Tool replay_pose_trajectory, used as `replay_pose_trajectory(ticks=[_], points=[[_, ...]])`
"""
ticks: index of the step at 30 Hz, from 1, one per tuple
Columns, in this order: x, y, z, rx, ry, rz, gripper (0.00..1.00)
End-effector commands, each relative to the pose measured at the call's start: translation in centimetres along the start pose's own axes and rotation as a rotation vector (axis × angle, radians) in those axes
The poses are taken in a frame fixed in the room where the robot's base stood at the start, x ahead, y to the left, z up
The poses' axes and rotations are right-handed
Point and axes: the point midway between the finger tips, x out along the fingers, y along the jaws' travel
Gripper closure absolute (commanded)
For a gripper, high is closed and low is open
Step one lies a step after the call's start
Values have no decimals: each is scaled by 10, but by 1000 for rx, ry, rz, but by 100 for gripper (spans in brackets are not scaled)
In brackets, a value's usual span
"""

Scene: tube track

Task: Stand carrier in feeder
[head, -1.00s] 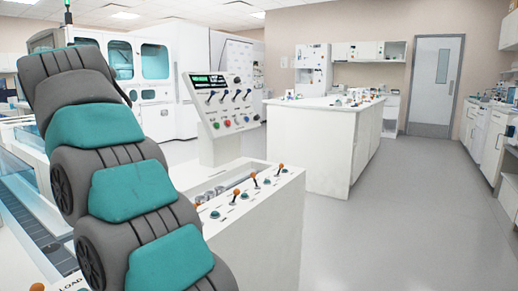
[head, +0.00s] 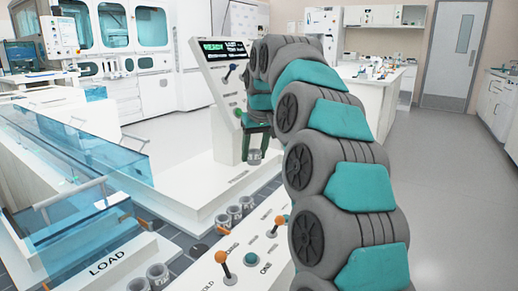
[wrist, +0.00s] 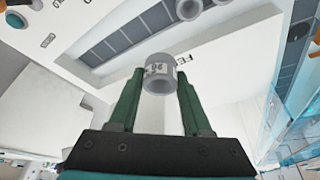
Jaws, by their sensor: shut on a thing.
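The carrier is a short grey ring with a white numbered label. It shows in the wrist view (wrist: 159,74) between the green fingertips of my gripper (wrist: 158,85), and in the head view (head: 254,156) under the gripper (head: 257,136). My gripper is shut on it and holds it above the deck, beside the control panel. The feeder lane (head: 262,198) is a dark sunken strip in the white deck. My arm hides part of the lane.
A sloped control panel (head: 222,80) with levers stands close behind my gripper. Orange-knobbed levers (head: 223,258) rise from the front deck. A blue clear-walled track (head: 75,165) lies at left. More carriers (head: 157,275) stand near the LOAD label. Floor at right is open.

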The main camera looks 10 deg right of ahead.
Motion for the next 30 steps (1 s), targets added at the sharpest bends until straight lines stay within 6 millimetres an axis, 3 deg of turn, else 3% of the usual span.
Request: replay_pose_trajectory(ticks=[3, 11, 30], points=[[2, 10, 1, -27, 10, -14, 83], [10, 12, 5, -33, 11, -16, 83], [64, 11, 27, -33, 10, -16, 83]])
